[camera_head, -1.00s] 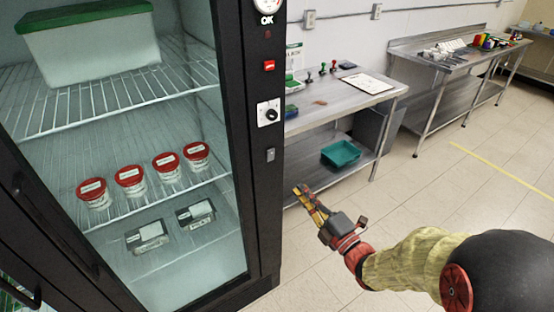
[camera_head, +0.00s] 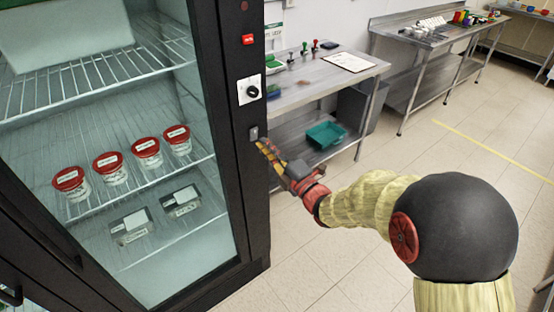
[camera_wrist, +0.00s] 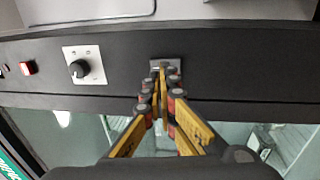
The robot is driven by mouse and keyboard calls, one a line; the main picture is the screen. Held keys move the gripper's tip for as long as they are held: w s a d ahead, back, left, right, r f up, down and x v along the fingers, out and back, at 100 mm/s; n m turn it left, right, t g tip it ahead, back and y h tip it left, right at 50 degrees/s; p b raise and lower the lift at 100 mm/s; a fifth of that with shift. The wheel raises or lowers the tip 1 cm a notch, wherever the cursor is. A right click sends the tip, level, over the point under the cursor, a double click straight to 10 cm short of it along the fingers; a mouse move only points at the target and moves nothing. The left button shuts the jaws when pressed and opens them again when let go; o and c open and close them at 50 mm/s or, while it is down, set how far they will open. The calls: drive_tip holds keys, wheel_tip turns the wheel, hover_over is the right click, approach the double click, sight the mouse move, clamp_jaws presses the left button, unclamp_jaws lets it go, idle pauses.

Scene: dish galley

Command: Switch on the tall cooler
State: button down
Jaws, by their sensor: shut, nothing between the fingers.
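The tall cooler (camera_head: 255,210) stands at the left with a black frame and a glass door. A small grey switch (camera_head: 254,133) sits low on its front frame; in the wrist view its plate (camera_wrist: 180,64) shows behind my fingertips. My gripper (camera_head: 262,145) is shut and empty, its fingertips at or just in front of that switch. I cannot tell whether they touch it, and they cover most of it in the wrist view (camera_wrist: 163,72). Above the switch are a black knob on a white plate (camera_head: 240,98) and a red lit button (camera_head: 248,40).
Red-lidded tubs (camera_head: 108,163) and dark packs (camera_head: 131,227) stand inside the cooler. A steel table (camera_head: 310,80) with a teal bin (camera_head: 326,134) on its lower shelf stands behind the cooler. The tiled floor (camera_head: 440,190) at right is clear.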

sight(254, 133)
drive_tip(key=shift+b+x, duration=0.35)
drive_tip(key=shift+x, duration=1.2)
drive_tip(key=shift+r, duration=0.1)
drive_tip(key=shift+w+a+r+g+p, duration=0.2)
drive_tip(key=shift+r+g+p, duration=0.1)
drive_tip(key=shift+p, duration=0.75)
drive_tip(key=shift+w+r+g+h+p, duration=0.15)
drive_tip(key=shift+g+h+p, duration=0.4)
drive_tip(key=shift+p, duration=0.65)
drive_tip(key=shift+f, duration=0.35)
